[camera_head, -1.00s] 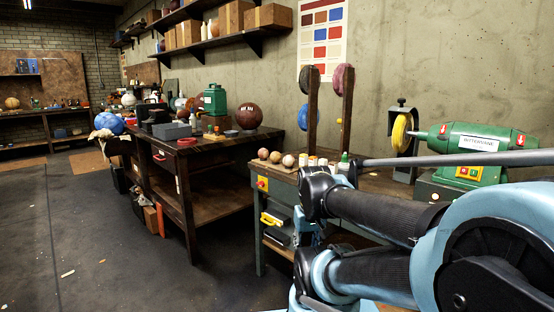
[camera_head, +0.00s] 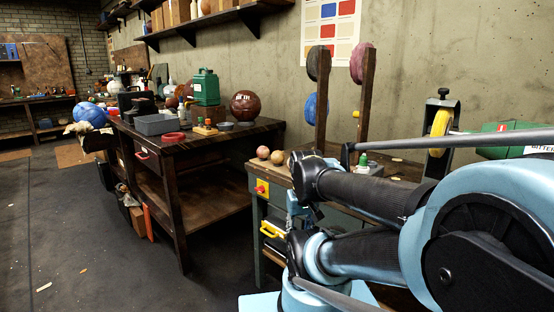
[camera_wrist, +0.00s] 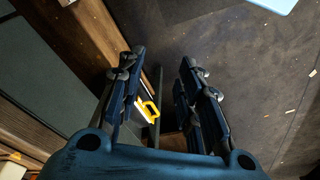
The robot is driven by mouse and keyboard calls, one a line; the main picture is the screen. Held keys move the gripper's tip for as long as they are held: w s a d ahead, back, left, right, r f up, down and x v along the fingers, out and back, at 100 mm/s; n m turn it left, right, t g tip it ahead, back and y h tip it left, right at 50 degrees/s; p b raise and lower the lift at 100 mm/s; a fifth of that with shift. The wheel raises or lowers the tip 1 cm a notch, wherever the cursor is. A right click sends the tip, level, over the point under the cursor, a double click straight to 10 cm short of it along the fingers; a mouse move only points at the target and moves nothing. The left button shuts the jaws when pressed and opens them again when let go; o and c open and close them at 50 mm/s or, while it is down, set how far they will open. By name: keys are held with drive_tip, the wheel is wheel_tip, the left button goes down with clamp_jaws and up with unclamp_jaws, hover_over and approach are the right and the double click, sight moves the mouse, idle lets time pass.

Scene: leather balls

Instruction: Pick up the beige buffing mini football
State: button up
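Small balls sit in a row on the green-sided bench (camera_head: 283,203) in the head view. One is pinkish (camera_head: 263,152) and the one beside it is tan-beige (camera_head: 277,157). Any ball further right is hidden behind my arm. I cannot tell for sure which is the buffing mini football. My gripper (camera_wrist: 160,65) shows in the wrist view with its two dark blue fingers apart and nothing between them. It points down past the bench's edge toward the floor, and no ball shows in that view.
A yellow handle (camera_head: 272,228) is on the bench front; it also shows in the wrist view (camera_wrist: 148,109). Wooden posts (camera_head: 323,100) with coloured pads and a yellow wheel (camera_head: 439,130) stand on the bench. A dark table (camera_head: 190,145) stands left, with open floor (camera_head: 90,250) before it.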

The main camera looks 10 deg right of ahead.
drive_tip(key=shift+o, duration=0.3)
drive_tip(key=o, duration=0.5)
drive_tip(key=shift+s+r, duration=0.2)
drive_tip(key=o, duration=0.4)
drive_tip(key=shift+s+r, duration=0.1)
drive_tip(key=shift+r, duration=0.2)
drive_tip(key=shift+o, duration=0.2)
drive_tip(key=w+d+r+m+h, duration=0.2)
drive_tip(key=w+r+h, duration=0.1)
drive_tip(key=w+r, duration=0.3)
drive_tip(key=w, duration=0.2)
drive_tip(key=shift+w+d+r+m, duration=0.25)
drive_tip(key=shift+w+d+m, duration=0.1)
drive_tip(key=shift+w+m, duration=0.05)
drive_tip(key=m+t+h, duration=0.4)
drive_tip(key=m+h, duration=0.5)
drive_tip(key=m, duration=0.1)
approach(273, 154)
drive_tip(key=x, duration=0.7)
drive_tip(key=shift+w+d+f, duration=0.1)
drive_tip(key=shift+w+d, duration=0.05)
drive_tip(key=shift+f+x, duration=0.15)
drive_tip(key=shift+x, duration=1.3)
drive_tip(key=shift+f+x, duration=0.1)
drive_tip(key=shift+x, duration=1.35)
